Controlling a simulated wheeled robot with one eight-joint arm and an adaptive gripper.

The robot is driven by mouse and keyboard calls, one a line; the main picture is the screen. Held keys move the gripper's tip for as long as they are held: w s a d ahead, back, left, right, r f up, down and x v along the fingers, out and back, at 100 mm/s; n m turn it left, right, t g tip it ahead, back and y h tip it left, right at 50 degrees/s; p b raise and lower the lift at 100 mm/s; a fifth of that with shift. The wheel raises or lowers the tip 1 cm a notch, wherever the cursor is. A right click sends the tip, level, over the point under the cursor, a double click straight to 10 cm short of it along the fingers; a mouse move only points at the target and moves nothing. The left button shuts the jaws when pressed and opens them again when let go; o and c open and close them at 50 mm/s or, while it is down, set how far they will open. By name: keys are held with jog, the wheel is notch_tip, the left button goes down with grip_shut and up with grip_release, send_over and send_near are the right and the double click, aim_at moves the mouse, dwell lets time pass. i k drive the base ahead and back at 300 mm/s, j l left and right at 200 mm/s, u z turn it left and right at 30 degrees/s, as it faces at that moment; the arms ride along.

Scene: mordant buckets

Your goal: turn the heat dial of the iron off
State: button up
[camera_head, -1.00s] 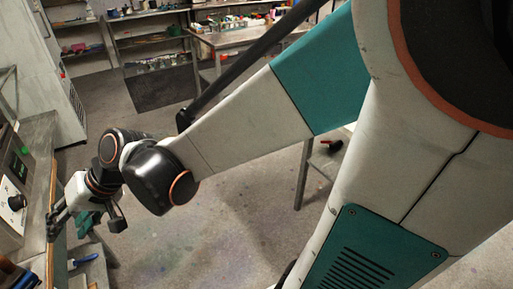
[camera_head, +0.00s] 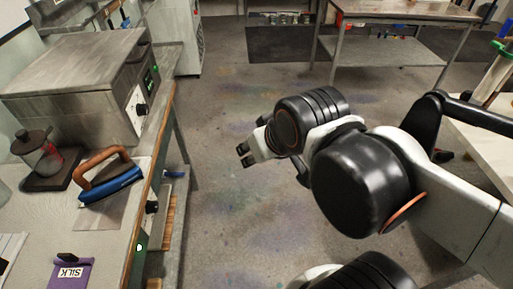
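The iron (camera_head: 112,187) has a blue body and a brown arched handle. It rests on a grey patch on the bench at left, near the bench's right edge. A dark knob (camera_head: 151,207) sits on the bench's front edge beside the iron, with a green light (camera_head: 139,247) below it. I cannot tell for certain whether this knob is the iron's heat dial; no dial shows clearly on the iron itself. My gripper (camera_head: 243,155) is over the floor, right of the bench and apart from the iron. Its two fingertips are apart, with nothing between them.
A grey metal box (camera_head: 80,85) with a black knob (camera_head: 142,109) on a white panel stands behind the iron. A purple packet (camera_head: 68,275) marked SILK lies in front. The floor right of the bench is open.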

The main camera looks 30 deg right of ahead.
aim_at(152, 206)
jog(key=u, duration=0.95)
jog(key=k+l+u, duration=0.2)
jog(key=k, duration=0.15)
jog(key=k+l+u, duration=0.15)
jog(key=k, duration=0.25)
jog(key=k+l+u, duration=0.2)
jog(key=k, duration=0.2)
